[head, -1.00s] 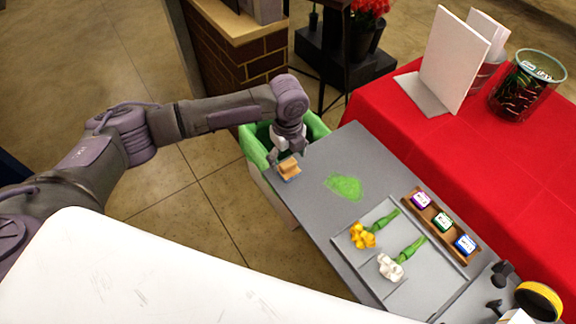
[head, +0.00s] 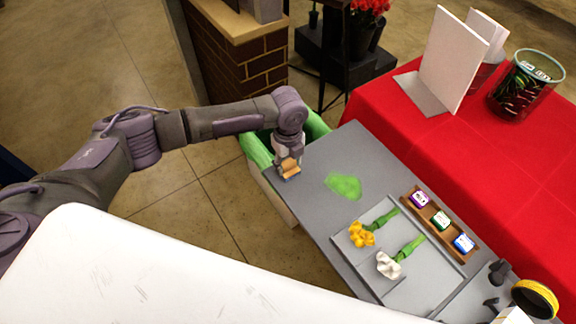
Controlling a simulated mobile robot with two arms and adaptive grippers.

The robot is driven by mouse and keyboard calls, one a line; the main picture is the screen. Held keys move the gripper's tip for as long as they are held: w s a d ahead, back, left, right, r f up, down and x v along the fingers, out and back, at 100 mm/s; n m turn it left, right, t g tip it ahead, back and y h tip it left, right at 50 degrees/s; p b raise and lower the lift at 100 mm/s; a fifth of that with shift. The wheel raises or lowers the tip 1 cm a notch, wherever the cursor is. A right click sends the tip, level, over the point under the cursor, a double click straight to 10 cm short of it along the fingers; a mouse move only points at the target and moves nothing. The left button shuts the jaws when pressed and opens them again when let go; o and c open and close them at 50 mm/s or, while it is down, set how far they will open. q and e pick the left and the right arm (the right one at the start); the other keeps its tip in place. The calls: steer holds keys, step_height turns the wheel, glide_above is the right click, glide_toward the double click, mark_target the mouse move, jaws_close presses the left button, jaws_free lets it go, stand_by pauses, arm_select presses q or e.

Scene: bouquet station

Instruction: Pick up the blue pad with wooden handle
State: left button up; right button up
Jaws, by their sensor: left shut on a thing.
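The blue pad with wooden handle (head: 290,169) is at the left corner of the grey table. Its tan wooden handle shows, with a thin blue edge below. My left gripper (head: 288,159) points down over it and is shut on the handle. I cannot tell whether the pad touches the table top. My right gripper is not in view.
A green patch (head: 343,186) lies on the grey table (head: 330,150). A tray (head: 425,268) holds a yellow and a white flower, beside a wooden rack (head: 449,232) of small bottles. A green-lined bin (head: 257,150) stands at the table's left end. A red-covered table (head: 430,135) is behind.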

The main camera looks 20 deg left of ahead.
mark_target(290, 163)
arm_select(q)
steer(key=shift+r, duration=0.15)
steer(key=shift+r, duration=0.25)
steer(key=r, duration=0.1)
steer(key=r+b, duration=0.1)
steer(key=r, duration=0.1)
steer(key=shift+d+r+b, duration=0.3)
steer(key=shift+d, duration=0.05)
steer(key=s+d+r+b, duration=0.2)
steer(key=s+d+r, duration=0.3)
steer(key=d, duration=0.4)
steer(key=shift+s+d+r, duration=0.25)
steer(key=shift+s+r, duration=0.1)
steer(key=shift+r, duration=0.5)
